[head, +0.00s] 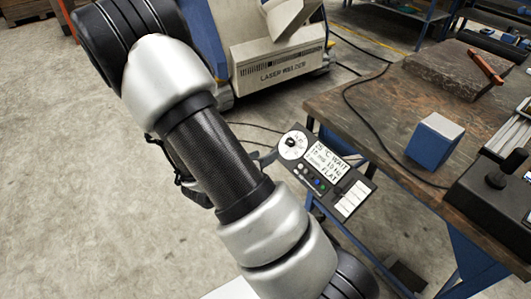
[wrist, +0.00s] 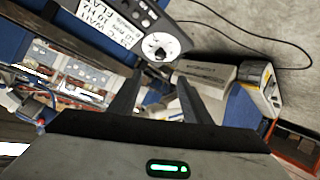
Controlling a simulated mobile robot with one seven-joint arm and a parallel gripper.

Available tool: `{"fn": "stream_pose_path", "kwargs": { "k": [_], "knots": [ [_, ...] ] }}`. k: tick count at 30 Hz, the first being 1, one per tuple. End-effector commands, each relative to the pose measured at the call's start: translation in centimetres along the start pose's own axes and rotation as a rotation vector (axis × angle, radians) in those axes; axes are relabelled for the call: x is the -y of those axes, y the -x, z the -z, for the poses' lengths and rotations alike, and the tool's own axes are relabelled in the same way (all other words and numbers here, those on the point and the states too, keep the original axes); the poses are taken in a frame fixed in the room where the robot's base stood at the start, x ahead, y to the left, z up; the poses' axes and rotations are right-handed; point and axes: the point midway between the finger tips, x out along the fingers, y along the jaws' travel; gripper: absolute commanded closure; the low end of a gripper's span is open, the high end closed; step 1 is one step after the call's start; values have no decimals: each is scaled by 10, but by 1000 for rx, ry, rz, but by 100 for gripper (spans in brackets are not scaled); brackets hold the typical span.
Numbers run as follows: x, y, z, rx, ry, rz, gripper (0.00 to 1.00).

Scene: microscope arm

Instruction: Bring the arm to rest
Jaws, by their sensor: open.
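My gripper (wrist: 157,88) shows in the wrist view with its two dark fingers apart and nothing visible between them. Beyond the fingertips is a control panel (wrist: 120,25) with a white round dial (wrist: 162,46); the fingers look apart from it, though the distance is hard to judge. In the head view my arm runs from the upper left to the bottom middle, and my gripper is out of sight there.
A worn workbench (head: 380,118) stands at the right, bearing a blue and white block (head: 434,140), a stone-like slab (head: 452,75) and a dark device (head: 495,190). A laser welder unit (head: 280,73) stands behind my arm. Concrete floor (head: 60,180) at the left is clear.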

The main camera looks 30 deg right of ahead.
Motion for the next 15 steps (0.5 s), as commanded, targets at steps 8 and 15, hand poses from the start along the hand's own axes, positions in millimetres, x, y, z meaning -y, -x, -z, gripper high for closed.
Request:
{"fn": "stream_pose_path", "kwargs": {
  "k": [8, 15],
  "knots": [
    [0, 0, 0, 0, 0, 0, 56],
    [7, 2, 4, 17, -19, 34, 56]
  ]
}}
